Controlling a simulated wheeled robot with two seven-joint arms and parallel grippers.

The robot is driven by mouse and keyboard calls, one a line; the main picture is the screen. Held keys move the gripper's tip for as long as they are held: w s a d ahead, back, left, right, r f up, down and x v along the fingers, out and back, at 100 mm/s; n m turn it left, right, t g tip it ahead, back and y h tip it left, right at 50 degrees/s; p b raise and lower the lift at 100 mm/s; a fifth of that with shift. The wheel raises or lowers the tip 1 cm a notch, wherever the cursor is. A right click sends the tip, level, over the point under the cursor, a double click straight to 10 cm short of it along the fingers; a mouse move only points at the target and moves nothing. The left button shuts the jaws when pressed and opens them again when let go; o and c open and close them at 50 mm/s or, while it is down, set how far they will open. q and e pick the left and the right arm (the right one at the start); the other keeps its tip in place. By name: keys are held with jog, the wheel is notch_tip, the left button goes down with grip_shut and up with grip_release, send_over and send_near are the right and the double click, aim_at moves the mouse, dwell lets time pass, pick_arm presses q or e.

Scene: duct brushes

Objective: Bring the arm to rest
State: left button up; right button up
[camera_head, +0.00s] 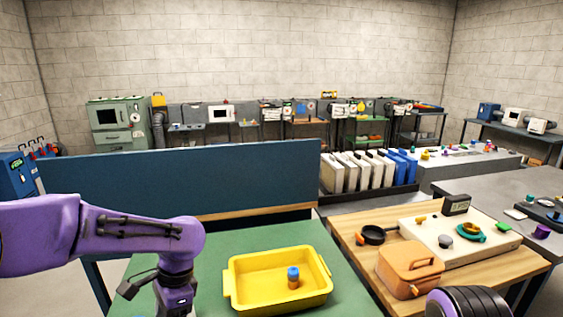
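My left arm (130,235) is purple and comes in from the left, level at first, then bends down at its elbow. Its lower part (175,296) hangs over the green table at the bottom edge, left of the yellow tray and apart from it. The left fingers are cut off below the frame. The yellow tray (232,292) lies on the green table, with a small blue-topped brown object (293,278) standing in it. A dark, purple-ringed part (465,302) at the bottom right looks like my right arm; its gripper is out of view.
The green table (225,244) has free room around the tray. A blue panel (180,180) stands behind it. To the right, a wooden table (350,235) holds an orange case (410,268), a black round pan-like item (372,235) and a pale board (450,250) with small parts.

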pick_arm(q)
jog(key=s+d+f+n+t+h, duration=0.15)
jog(key=s+f+n, duration=0.25)
jog(key=f, duration=0.8)
jog(key=s+d+f+n+t+h, duration=0.15)
jog(key=s+f+n, duration=0.3)
jog(key=f, duration=0.65)
jog(key=s+a+f+n+t+y, duration=0.1)
jog(key=s+a+f+n+y, duration=0.1)
jog(key=s, duration=0.6)
jog(key=s+a+f+n+t+y, duration=0.1)
jog(key=s+a+f+n, duration=0.3)
jog(key=s+a+n, duration=0.2)
jog(key=s+a, duration=0.2)
jog(key=s, duration=0.1)
jog(key=shift+f+t+y, duration=0.25)
jog(key=shift+t+y, duration=0.15)
jog(key=shift+a, duration=0.1)
jog(key=shift+s, duration=0.1)
